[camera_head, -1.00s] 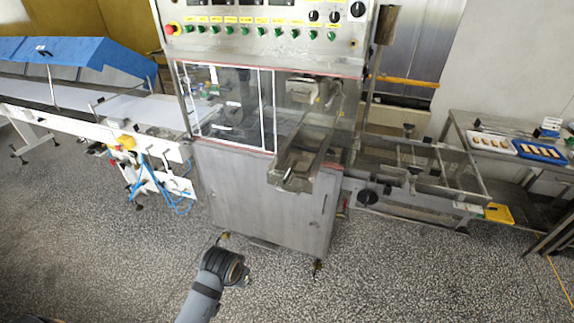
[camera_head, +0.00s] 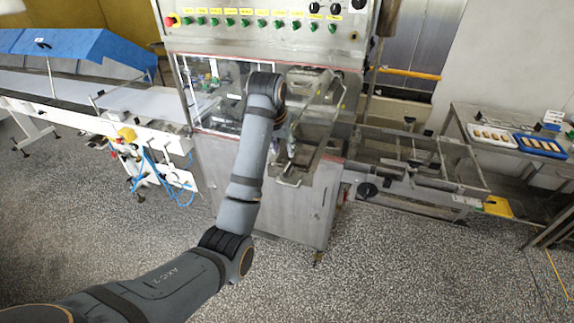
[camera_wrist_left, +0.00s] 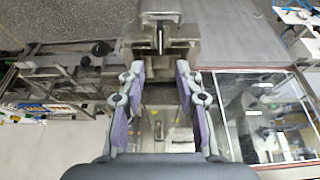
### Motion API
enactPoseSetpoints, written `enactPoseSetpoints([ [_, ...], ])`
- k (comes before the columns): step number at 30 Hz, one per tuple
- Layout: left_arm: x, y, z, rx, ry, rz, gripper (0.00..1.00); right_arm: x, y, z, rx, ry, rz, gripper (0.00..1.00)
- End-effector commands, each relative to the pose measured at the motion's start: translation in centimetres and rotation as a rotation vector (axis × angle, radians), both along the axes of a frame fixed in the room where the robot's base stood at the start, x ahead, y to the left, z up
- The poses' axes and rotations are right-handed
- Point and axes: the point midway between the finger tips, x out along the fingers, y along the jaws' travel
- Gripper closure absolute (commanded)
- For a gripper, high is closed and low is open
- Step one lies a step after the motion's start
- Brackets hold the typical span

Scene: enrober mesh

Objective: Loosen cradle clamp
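My left gripper (camera_head: 291,150) is over the steel discharge trough (camera_head: 290,178) at the front of the machine. In the left wrist view the gripper (camera_wrist_left: 160,72) is open, its purple-padded fingers apart with nothing held. The trough's end, with an upright plate or handle (camera_wrist_left: 159,40), lies beyond the fingertips; contact cannot be told. I cannot clearly pick out the cradle clamp. A black round knob (camera_head: 367,190) sits low to the right of the trough, and smaller dark knobs (camera_head: 409,121) stand on the steel frame. My right gripper is not in view.
The steel machine cabinet (camera_head: 315,206) has a clear guard and a control panel (camera_head: 250,40) above. A steel rail frame (camera_head: 455,185) extends right. A side table holds a white tray (camera_head: 492,137) and a blue tray (camera_head: 540,147). A white conveyor (camera_head: 70,87) stands left. The front floor is open.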

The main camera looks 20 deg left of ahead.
Motion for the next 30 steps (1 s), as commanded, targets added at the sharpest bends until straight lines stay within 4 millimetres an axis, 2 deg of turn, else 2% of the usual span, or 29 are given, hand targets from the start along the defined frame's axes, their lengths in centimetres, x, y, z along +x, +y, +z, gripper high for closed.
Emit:
enactPoseSetpoints([
  [5, 0.9, 0.0, -2.9, 0.000, 0.002, 0.000, 0.66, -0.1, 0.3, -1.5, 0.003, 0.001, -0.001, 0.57],
  [7, 1.5, 0.0, -3.6, 0.000, 0.007, 0.001, 0.66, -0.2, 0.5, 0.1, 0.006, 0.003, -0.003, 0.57],
  [12, 2.8, -0.1, -6.8, 0.001, 0.004, 0.001, 0.66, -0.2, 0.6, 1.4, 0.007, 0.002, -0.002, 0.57],
  [16, 3.6, -0.1, -8.5, 0.001, 0.002, 0.001, 0.66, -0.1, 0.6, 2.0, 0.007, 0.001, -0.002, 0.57],
  [21, 3.9, -0.1, -9.6, 0.001, 0.000, 0.001, 0.66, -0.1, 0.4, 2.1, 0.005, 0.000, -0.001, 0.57],
  [27, 3.9, -0.1, -9.6, 0.001, -0.001, 0.001, 0.66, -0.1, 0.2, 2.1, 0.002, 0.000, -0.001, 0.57],
  [30, 3.9, -0.1, -9.6, 0.001, -0.001, 0.001, 0.78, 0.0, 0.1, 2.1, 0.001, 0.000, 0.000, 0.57],
])
